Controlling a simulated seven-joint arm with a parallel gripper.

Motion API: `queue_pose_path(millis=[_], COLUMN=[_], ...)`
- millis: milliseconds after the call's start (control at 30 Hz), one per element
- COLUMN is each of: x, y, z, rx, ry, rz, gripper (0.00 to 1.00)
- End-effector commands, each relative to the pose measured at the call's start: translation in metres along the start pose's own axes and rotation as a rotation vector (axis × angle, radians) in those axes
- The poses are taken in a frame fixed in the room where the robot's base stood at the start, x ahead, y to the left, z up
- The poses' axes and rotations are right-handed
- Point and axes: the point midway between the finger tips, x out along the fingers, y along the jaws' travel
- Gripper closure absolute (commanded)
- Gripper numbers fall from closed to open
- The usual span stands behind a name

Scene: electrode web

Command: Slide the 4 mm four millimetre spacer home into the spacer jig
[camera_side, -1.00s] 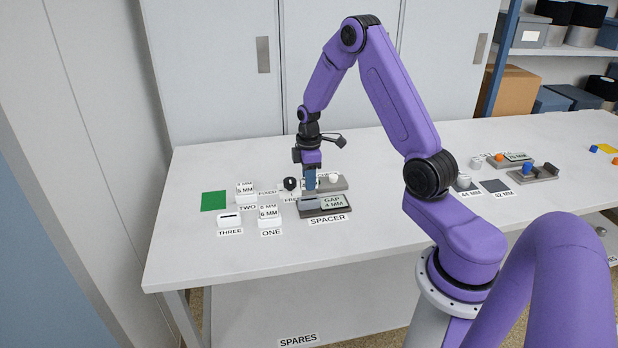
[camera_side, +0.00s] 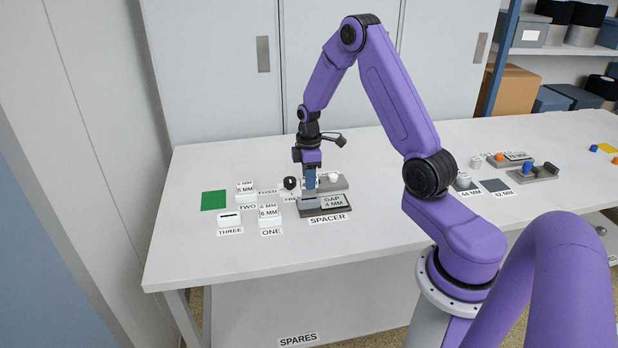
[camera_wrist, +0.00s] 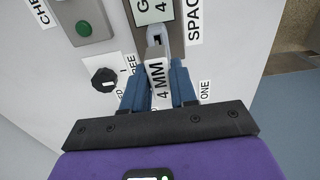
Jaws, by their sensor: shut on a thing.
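My gripper (camera_side: 309,181) has blue fingers and points down at the spacer jig (camera_side: 311,212). In the wrist view my gripper (camera_wrist: 159,84) is shut on the pale 4 mm spacer (camera_wrist: 156,76), marked "4 MM", with a finger on each side. The spacer's far end is at the near end of the jig's channel, in line with it. How deep it sits in the channel I cannot tell. The jig (camera_wrist: 173,40) has a display (camera_side: 334,201) reading "GAP 4 MM". In the side view the fingers hide most of the spacer.
A black knob (camera_side: 290,183) stands close left of my gripper. A grey box with a button (camera_wrist: 93,17) lies behind. White blocks stand left, by labels ONE (camera_side: 270,232), TWO (camera_side: 247,207) and THREE (camera_side: 229,231). A green square (camera_side: 213,200) lies farther left. The front table area is clear.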

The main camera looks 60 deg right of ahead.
Motion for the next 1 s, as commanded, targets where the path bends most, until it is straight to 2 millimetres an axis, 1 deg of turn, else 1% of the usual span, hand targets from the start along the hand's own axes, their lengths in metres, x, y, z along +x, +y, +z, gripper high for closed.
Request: queue_pose_path(millis=[367,1000], x=[0.001,0.015], y=[0.000,0.000], z=[0.000,0.000], rx=[0.000,0.000], ry=[0.000,0.000], rz=[0.000,0.000], gripper=[1.00,1.00])
